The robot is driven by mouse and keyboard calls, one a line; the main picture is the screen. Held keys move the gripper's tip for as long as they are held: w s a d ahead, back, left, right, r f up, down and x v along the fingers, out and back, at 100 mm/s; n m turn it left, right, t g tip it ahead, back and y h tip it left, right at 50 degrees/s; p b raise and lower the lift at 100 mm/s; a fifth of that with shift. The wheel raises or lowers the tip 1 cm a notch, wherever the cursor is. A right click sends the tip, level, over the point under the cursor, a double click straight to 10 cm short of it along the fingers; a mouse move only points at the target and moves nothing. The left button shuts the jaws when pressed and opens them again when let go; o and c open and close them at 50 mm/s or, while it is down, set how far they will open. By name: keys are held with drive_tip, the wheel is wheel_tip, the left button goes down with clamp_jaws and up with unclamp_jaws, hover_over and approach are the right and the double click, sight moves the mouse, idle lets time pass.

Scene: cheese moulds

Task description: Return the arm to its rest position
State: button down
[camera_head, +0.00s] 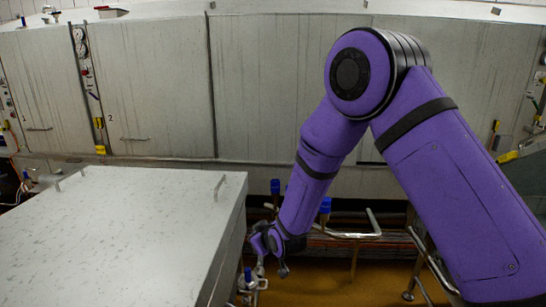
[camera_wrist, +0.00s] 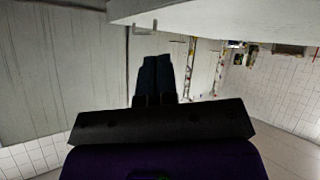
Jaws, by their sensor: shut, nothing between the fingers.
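My purple arm comes in from the right in the head view, bends at a high elbow and reaches down to the middle. My gripper (camera_head: 270,270) hangs at the lower middle, just right of the grey box's right side, below its top. In the wrist view my gripper (camera_wrist: 154,58) shows its two dark fingers together, with nothing between them. Whether the gripper touches the box or the pipes behind it cannot be told.
A large grey metal box (camera_head: 110,225) with handles fills the lower left. Grey cabinets (camera_head: 265,85) line the back wall. Metal pipes (camera_head: 345,235) with blue-topped valves (camera_head: 325,206) run low behind my forearm. Brown floor (camera_head: 340,285) shows at the lower right.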

drive_tip(key=s+d+r+m+g+h, duration=0.15)
drive_tip(key=s+d+r, duration=0.35)
drive_tip(key=d+r, duration=0.6)
drive_tip(key=s+d+r+m+h, duration=0.2)
drive_tip(key=s+d+r+m, duration=0.15)
drive_tip(key=d+r, duration=0.85)
drive_tip(key=s+d+r+m+g, duration=0.1)
drive_tip(key=s+d+r, duration=0.2)
drive_tip(key=s, duration=0.6)
drive_tip(key=s+d+r+m+g+h, duration=0.1)
drive_tip(key=s+d+r, duration=0.2)
drive_tip(key=s, duration=0.6)
drive_tip(key=s+d+r+m+g+h, duration=0.1)
drive_tip(key=s+d+r+m, duration=0.1)
drive_tip(key=s+d, duration=0.3)
drive_tip(key=s+r, duration=0.1)
drive_tip(key=s, duration=0.3)
drive_tip(key=shift+s+d, duration=0.25)
drive_tip(key=shift+s, duration=0.1)
